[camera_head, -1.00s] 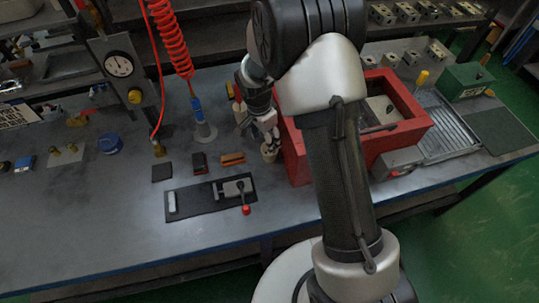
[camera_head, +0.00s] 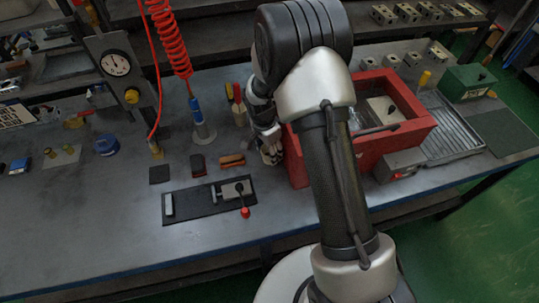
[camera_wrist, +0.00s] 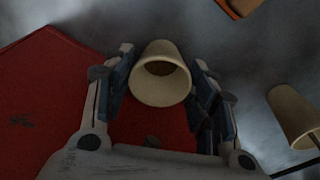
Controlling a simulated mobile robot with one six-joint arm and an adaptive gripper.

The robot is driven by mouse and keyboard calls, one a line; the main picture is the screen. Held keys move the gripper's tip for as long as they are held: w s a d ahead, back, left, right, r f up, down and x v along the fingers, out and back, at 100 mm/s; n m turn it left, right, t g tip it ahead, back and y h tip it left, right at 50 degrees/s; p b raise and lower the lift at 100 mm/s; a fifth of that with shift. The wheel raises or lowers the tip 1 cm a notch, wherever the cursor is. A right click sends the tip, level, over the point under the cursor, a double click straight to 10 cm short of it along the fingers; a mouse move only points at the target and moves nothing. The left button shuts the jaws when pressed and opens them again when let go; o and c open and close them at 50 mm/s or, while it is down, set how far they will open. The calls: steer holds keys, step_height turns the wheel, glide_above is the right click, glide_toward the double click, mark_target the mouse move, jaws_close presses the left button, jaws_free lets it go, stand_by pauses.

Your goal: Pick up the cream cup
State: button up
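The cream cup (camera_wrist: 160,76) shows in the wrist view between the two fingers of my gripper (camera_wrist: 163,82), its round mouth turned toward the camera. The fingers are close to both its sides; whether they press on it I cannot tell. In the head view my gripper (camera_head: 269,150) points down at the bench just left of the red box, and it hides most or all of the cup.
The red box (camera_head: 408,143) stands close beside my gripper; its red side (camera_wrist: 45,100) fills the wrist view's left. An orange block (camera_head: 232,160) lies nearby to the left. A tapered stand (camera_head: 204,134) with a blue nozzle is farther left.

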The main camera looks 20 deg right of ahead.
steer(key=c, duration=0.8)
steer(key=shift+o, duration=0.2)
steer(key=shift+r, duration=0.1)
